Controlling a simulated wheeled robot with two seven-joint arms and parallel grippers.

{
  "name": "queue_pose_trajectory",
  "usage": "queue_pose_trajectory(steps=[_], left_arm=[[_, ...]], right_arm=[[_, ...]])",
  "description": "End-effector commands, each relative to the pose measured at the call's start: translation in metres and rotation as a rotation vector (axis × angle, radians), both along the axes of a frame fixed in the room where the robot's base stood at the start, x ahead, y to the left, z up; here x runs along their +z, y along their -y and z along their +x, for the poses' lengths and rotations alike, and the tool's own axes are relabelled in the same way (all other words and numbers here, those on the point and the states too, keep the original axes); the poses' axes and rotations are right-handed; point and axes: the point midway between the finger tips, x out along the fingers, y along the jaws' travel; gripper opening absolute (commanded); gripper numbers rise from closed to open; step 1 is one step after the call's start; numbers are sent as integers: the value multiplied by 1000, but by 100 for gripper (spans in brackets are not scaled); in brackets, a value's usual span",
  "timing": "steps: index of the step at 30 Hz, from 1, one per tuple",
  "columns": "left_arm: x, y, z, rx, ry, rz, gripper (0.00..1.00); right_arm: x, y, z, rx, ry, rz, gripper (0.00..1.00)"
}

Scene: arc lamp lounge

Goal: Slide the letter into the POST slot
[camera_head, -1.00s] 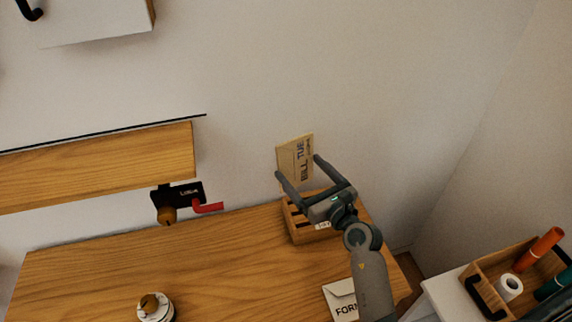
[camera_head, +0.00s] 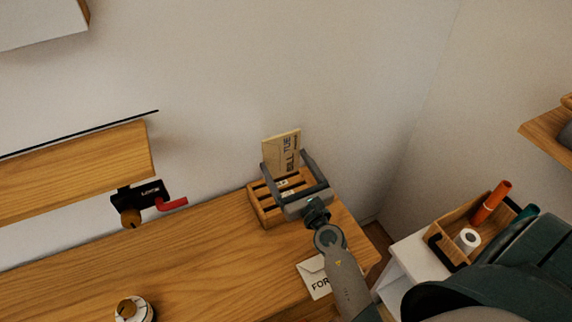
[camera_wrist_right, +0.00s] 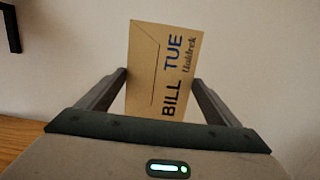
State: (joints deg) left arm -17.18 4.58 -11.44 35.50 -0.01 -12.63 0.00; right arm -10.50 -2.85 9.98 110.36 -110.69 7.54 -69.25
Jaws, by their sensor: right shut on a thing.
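The letter (camera_head: 279,142) is a tan envelope marked "BILL TUE". My right gripper (camera_head: 285,160) is shut on it and holds it upright near the wall. The right wrist view shows the letter (camera_wrist_right: 150,60) between the two fingers, its print running sideways. A wooden slotted sorter (camera_head: 262,212) stands on the table under the gripper. Small labels show in it, too small to read, so I cannot tell which slot is POST. The letter appears above the sorter's back part; I cannot tell whether its lower edge touches it. My left gripper is out of view.
A white envelope marked "FOR..." (camera_head: 311,272) lies by the table's right edge, partly behind my right arm. A round knob device (camera_head: 133,309) and a black latch with red handle (camera_head: 172,204) are left. A wooden caddy (camera_head: 447,228) stands right. The middle tabletop is clear.

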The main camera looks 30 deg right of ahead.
Motion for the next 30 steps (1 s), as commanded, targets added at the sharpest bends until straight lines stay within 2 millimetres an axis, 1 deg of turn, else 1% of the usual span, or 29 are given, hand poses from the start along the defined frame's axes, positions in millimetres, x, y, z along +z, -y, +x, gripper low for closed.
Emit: queue_pose_trajectory(steps=[6, 14, 24, 30], left_arm=[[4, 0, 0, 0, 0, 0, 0], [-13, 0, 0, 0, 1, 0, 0], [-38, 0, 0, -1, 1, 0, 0], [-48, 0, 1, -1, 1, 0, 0]], right_arm=[[0, 0, -1, -7, -3, 2, 60], [-17, 0, -1, -7, -3, 0, 60], [-44, 0, -1, -7, -3, 0, 60], [-55, 0, -1, -7, -2, 0, 60]])
